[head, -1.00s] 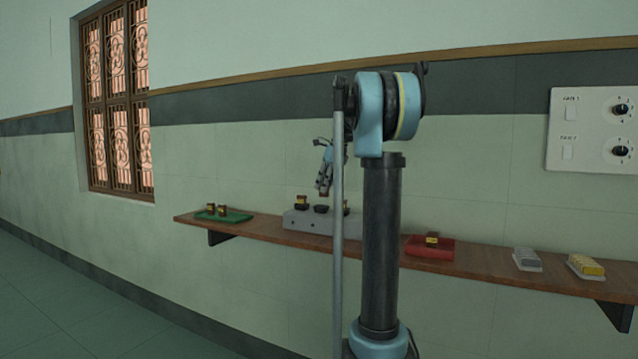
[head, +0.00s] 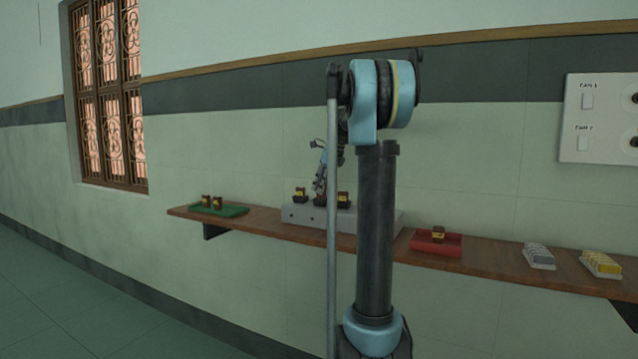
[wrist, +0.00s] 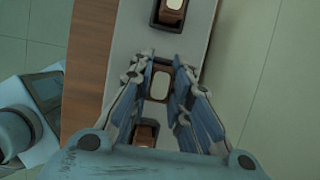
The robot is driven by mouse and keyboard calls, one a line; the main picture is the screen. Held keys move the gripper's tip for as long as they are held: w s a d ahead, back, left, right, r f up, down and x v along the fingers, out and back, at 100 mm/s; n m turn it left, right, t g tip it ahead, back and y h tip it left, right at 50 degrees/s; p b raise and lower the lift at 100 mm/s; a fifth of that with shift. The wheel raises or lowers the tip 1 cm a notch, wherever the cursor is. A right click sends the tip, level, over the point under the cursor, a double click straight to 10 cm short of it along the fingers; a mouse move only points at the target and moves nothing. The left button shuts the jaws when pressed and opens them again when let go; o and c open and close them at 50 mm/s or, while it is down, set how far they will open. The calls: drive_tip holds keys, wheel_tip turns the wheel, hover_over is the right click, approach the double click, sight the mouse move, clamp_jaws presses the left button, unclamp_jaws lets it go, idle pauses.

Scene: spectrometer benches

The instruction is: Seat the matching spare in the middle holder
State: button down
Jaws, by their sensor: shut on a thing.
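My gripper (head: 319,188) is shut on a brown spare with a pale top (wrist: 159,84), seen between its fingers in the wrist view. In the head view it is low at the middle holder (head: 320,204) of the grey block (head: 292,216). Whether the spare is fully down in the holder cannot be told. A brown piece with a yellow band (head: 300,194) stands in the left holder and another (head: 344,199) in the right holder. Both neighbours also show in the wrist view, one at the top (wrist: 172,8) and one at the bottom (wrist: 144,133).
A green tray (head: 235,211) with two brown pieces (head: 211,202) lies at the shelf's left. A red tray (head: 425,244) with one brown piece (head: 438,233) lies right of the block. Grey (head: 538,254) and yellow (head: 601,263) sets stand farther right on the wooden shelf (head: 500,259).

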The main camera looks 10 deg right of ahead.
drive_tip(key=shift+f, duration=0.55)
drive_tip(key=shift+f, duration=0.3)
idle(1.3)
drive_tip(key=shift+r, duration=0.85)
drive_tip(key=shift+s+f, duration=0.1)
drive_tip(key=shift+f, duration=0.7)
idle(1.1)
drive_tip(key=shift+r, duration=0.8)
drive_tip(key=shift+f, duration=0.8)
idle(1.0)
drive_tip(key=c, duration=1.8)
unclamp_jaws()
drive_tip(key=shift+r, duration=0.1)
